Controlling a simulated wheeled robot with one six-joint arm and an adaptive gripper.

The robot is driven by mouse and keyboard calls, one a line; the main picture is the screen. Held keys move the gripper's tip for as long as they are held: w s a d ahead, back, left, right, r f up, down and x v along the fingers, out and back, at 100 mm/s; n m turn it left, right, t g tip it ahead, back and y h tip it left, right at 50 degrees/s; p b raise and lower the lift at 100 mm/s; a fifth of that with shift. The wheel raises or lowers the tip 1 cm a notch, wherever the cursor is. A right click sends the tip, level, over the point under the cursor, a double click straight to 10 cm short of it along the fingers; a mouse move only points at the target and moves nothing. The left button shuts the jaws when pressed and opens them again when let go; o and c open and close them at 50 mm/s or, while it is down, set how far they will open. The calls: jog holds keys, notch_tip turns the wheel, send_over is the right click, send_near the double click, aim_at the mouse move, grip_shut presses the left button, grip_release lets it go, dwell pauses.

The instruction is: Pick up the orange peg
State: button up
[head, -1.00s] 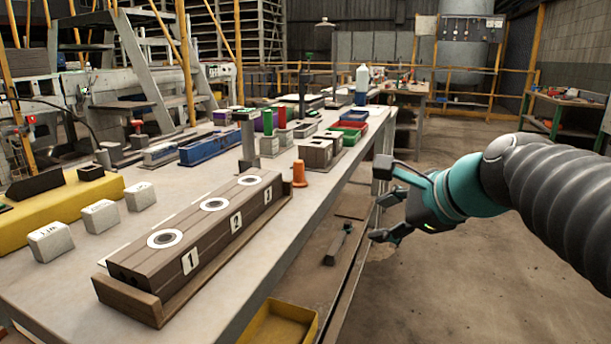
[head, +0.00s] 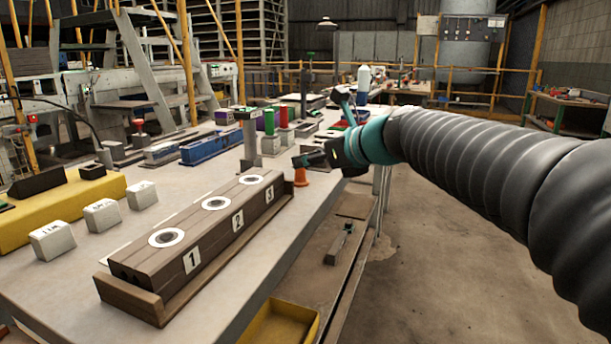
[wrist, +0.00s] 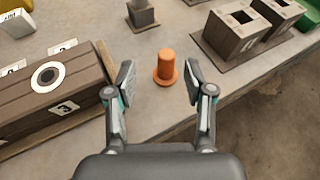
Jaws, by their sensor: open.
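The orange peg (wrist: 166,66) stands upright on a wider base on the grey table, near its edge. In the wrist view it lies between and beyond the fingertips, touching neither. In the head view the peg (head: 301,177) shows just past the end of the brown hollow brick, partly hidden by my gripper (head: 318,128). My gripper (wrist: 158,84) is open and empty, its fingers spread on either side of the peg. The brown brick (head: 198,232) has three ringed holes and number labels, and sits in a wooden tray.
The brick (wrist: 45,92) is close to the left finger in the wrist view. A grey block with square openings (wrist: 240,32) stands to the right beyond the peg. A small grey post (wrist: 143,14) stands behind. The table edge drops to the floor at right.

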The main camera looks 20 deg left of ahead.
aim_at(300, 172)
jog(key=shift+w+d+x, duration=0.15)
jog(key=shift+x, duration=1.3)
jog(key=shift+w+d+x, duration=0.1)
jog(key=shift+w+x, duration=0.05)
jog(key=shift+x, duration=1.3)
jog(key=shift+f, duration=0.15)
grip_shut()
